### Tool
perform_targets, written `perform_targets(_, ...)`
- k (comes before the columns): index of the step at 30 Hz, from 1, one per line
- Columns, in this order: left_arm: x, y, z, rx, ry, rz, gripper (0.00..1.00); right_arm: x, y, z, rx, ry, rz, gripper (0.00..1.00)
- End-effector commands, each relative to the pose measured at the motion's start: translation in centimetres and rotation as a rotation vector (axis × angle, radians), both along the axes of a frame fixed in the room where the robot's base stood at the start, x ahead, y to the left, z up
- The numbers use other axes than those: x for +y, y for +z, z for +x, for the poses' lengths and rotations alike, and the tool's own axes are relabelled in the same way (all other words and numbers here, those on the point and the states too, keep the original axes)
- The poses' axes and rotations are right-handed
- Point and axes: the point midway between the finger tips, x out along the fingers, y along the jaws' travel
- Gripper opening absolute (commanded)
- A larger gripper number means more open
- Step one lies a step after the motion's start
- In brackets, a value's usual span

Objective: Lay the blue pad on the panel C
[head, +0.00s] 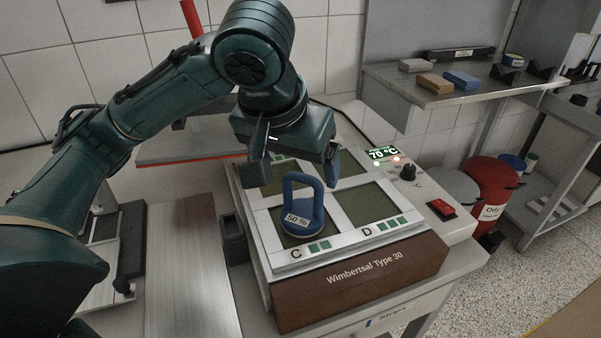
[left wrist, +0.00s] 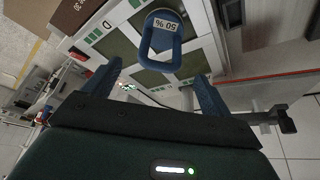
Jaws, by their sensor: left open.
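The blue pad (head: 318,208) has an upright loop handle and a label reading 50 %. It rests on the green square marked C, panel C (head: 289,240), at the front left of the heated plate, and hides much of that panel. My left gripper (head: 297,168) is open and empty just above and behind the handle, with its fingers apart from it. In the left wrist view the pad's handle (left wrist: 178,52) lies ahead of the two spread blue fingertips (left wrist: 155,85). My right gripper is not seen.
Panel D (head: 368,205) is bare, right of the pad. A control box with a 70 °C display (head: 382,153), black knob (head: 408,172) and red switch (head: 441,209) borders the plate on the right. A shelf (head: 450,92) holds several blocks. A red bin (head: 492,185) stands beyond.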

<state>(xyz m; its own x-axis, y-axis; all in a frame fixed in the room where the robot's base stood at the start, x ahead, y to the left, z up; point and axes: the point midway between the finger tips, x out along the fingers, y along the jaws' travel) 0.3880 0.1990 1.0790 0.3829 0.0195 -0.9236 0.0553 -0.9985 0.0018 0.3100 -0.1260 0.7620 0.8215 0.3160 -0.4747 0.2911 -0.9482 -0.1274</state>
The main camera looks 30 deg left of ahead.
Motion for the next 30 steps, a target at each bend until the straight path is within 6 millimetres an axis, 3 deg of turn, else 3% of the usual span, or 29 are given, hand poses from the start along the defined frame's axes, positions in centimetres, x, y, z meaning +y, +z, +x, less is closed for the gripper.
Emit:
perform_targets(1,0.0,1.6,-0.3,-0.006,0.0,0.001,0.85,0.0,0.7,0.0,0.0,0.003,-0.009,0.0)
perform_targets(3,0.0,2.7,-0.9,-0.005,0.001,0.003,0.85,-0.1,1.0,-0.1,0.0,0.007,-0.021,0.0)
perform_targets(9,-0.1,4.6,-1.8,-0.003,0.001,0.002,0.85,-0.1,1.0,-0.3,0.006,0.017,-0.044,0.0)
perform_targets(30,-0.1,4.8,-2.0,0.001,0.001,0.002,0.85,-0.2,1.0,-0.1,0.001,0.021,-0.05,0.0)
